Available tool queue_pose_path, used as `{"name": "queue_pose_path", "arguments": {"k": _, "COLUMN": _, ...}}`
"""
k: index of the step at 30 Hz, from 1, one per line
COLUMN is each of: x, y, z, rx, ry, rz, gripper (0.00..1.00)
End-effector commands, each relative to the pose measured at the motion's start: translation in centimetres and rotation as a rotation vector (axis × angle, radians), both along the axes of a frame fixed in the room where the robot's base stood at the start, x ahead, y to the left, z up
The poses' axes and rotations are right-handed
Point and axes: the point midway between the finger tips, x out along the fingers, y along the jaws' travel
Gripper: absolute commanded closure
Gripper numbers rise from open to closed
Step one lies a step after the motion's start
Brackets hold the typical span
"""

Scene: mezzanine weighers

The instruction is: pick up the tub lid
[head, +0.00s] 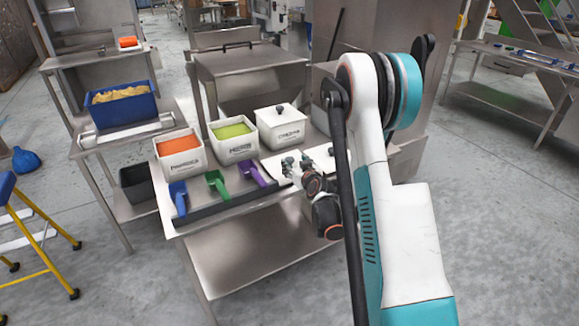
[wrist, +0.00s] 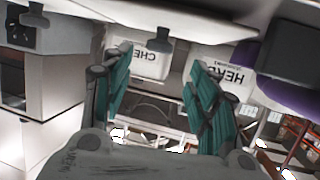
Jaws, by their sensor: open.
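Contact cannot be told.
Behind stand an orange-filled tub (head: 180,154), a green-filled tub (head: 234,149) and a lidded white tub (head: 282,133). Blue (head: 178,197), green (head: 216,183) and purple (head: 250,173) scoops lie left of my gripper. A blue crate (head: 122,112) stands on the left table.

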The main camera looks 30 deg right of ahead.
Motion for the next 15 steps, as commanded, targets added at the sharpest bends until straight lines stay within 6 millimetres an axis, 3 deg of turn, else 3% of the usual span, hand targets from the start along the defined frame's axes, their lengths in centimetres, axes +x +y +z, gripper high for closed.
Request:
{"name": "queue_pose_path", "arguments": {"k": 3, "x": 1.8, "y": -0.3, "z": -0.8, "rx": -0.001, "ry": 0.000, "rz": 0.000, "gripper": 0.46}}
{"name": "queue_pose_path", "arguments": {"k": 15, "x": 5.1, "y": -1.1, "z": -2.3, "rx": 0.000, "ry": 0.000, "rz": 0.000, "gripper": 0.46}}
